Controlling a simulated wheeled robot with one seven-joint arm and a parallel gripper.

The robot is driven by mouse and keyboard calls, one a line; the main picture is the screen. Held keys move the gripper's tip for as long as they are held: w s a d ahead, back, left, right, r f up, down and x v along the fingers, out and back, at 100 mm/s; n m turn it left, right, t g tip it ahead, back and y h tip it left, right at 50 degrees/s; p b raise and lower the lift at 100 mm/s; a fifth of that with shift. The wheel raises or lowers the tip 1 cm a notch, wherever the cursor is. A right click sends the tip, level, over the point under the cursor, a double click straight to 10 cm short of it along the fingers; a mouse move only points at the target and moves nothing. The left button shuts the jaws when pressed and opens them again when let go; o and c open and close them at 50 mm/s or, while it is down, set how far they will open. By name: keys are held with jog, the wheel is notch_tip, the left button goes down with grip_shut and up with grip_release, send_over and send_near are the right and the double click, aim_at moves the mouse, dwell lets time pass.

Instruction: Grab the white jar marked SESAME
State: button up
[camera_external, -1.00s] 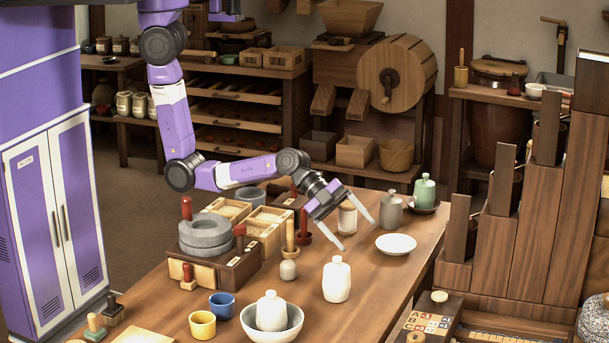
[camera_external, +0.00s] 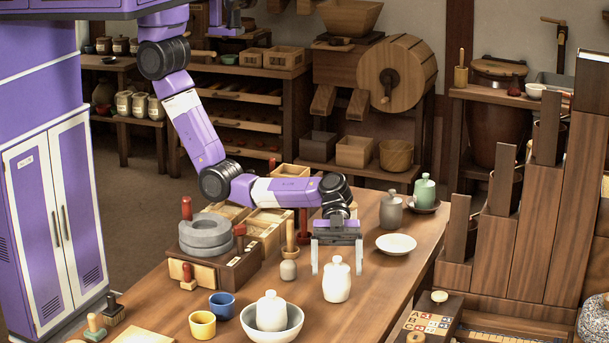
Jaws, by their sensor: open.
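A white lidded jar (camera_external: 337,283) stands upright on the wooden table, right of the middle. Another white jar (camera_external: 271,312) stands in a pale bowl (camera_external: 294,328) at the front. No SESAME lettering can be read on either. My gripper (camera_external: 337,268) points down and is open and empty. Its two fingers show to the left and right of the first white jar's upper part. I cannot tell whether they are around it or behind it.
A small grey jar (camera_external: 289,270) stands left of the gripper. A white plate (camera_external: 396,244), a grey jar (camera_external: 391,210) and a green jar (camera_external: 424,191) are at right. Yellow (camera_external: 202,325) and blue (camera_external: 222,306) cups stand at front left.

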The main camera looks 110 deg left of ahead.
aim_at(338, 275)
jog(key=shift+x, duration=1.85)
jog(key=shift+a+f, duration=0.1)
jog(key=c, duration=1.6)
grip_shut()
